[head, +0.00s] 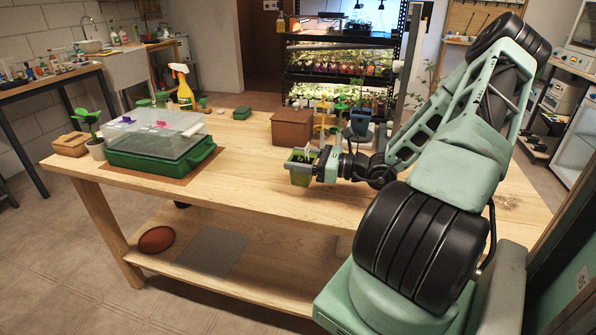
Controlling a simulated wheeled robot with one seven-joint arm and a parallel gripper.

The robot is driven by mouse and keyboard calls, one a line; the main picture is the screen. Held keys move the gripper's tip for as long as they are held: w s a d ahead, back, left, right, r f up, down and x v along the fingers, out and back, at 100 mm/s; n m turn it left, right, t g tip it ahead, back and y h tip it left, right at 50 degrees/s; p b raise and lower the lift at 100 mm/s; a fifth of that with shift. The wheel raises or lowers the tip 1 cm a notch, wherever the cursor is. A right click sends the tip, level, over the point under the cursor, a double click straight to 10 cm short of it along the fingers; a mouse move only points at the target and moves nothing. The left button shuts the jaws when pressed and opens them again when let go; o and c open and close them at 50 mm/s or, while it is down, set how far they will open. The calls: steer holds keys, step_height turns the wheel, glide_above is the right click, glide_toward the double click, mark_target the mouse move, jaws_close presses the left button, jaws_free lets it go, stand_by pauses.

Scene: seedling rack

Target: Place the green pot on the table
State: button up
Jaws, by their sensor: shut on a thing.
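The green pot (300,178) is square, with dark soil and a small seedling in it. It is upright near the middle of the front part of the wooden table (245,195). My gripper (311,163) reaches it from the right and is shut on its upper part. The fingers hide part of the pot's right side. I cannot tell from this view whether the pot's base touches the table top or is slightly above it.
A green propagator with a clear lid (155,140) stands at the left on a brown mat. A brown box (292,128) is behind the pot, and a yellow spray bottle (185,88) stands at the back left. The table between propagator and pot is clear.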

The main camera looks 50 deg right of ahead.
steer(key=shift+f, duration=1.9)
steer(key=shift+f, duration=0.15)
steer(key=o, duration=1.1)
steer(key=shift+c, duration=0.2)
steer(key=v, duration=1.2)
steer(key=shift+b, duration=0.4)
